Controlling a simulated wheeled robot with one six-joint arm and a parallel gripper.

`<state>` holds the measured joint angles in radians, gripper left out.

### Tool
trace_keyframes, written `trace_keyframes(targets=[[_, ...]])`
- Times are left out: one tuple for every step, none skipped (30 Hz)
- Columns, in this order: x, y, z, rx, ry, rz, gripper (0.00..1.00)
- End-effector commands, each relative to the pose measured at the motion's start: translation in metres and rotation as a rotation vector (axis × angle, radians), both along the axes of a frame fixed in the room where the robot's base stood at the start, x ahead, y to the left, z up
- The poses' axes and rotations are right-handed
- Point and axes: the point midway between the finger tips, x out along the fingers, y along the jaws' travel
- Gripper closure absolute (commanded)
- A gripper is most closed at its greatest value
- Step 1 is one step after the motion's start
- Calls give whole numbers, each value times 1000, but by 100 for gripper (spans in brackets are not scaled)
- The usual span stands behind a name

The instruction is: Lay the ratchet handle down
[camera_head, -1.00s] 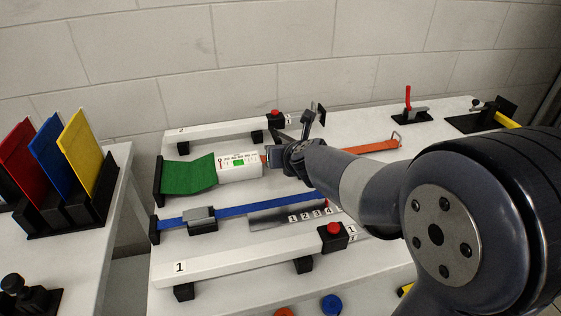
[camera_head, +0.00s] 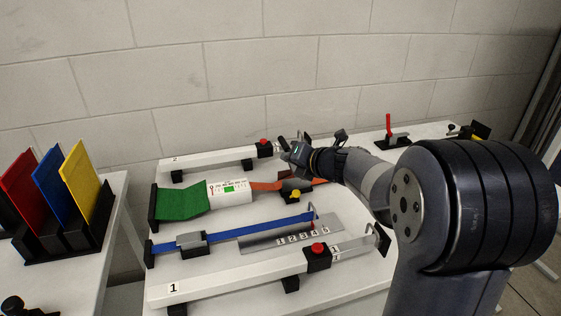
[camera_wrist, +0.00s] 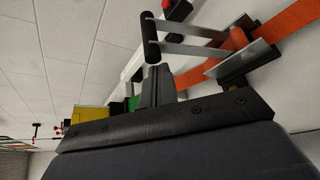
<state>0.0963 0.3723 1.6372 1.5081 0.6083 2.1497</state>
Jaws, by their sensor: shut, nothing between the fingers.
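The ratchet (camera_head: 290,187), a dark body with a yellow part, sits on the orange strap (camera_head: 318,182) in the head view. In the wrist view its handle shows as a black grip (camera_wrist: 151,40) on two grey metal arms (camera_wrist: 195,46). The handle stands out from the strap, raised off the table. My gripper (camera_wrist: 154,70) is shut and empty, its tips right beside the grip; I cannot tell if they touch. In the head view my gripper (camera_head: 287,150) is above and behind the ratchet and hides part of the handle area.
A white clamp rail (camera_head: 215,157) with a red button lies behind; another (camera_head: 230,279) lies in front. A white gauge box (camera_head: 231,192) on the green strap (camera_head: 181,203) stands left. A blue strap (camera_head: 255,229) and numbered plate (camera_head: 290,236) lie in front. The block wall rises behind.

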Motion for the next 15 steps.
trace_keyframes(targets=[[2,-8,7,46,11,-6,100],[3,-12,8,74,17,-6,100],[4,-16,10,111,24,-6,100],[4,-19,11,139,30,-6,100],[5,-23,12,167,36,-5,100],[6,-27,14,206,44,-5,100],[7,-31,15,233,49,-7,100],[7,-34,15,261,55,-6,100],[8,-39,16,299,63,-7,100],[9,-42,17,327,69,-6,100],[9,-46,17,355,74,-5,100],[10,-50,17,393,82,-6,100],[11,-54,17,421,88,-6,100],[12,-57,17,449,93,-6,100],[13,-62,17,485,100,-6,100]])
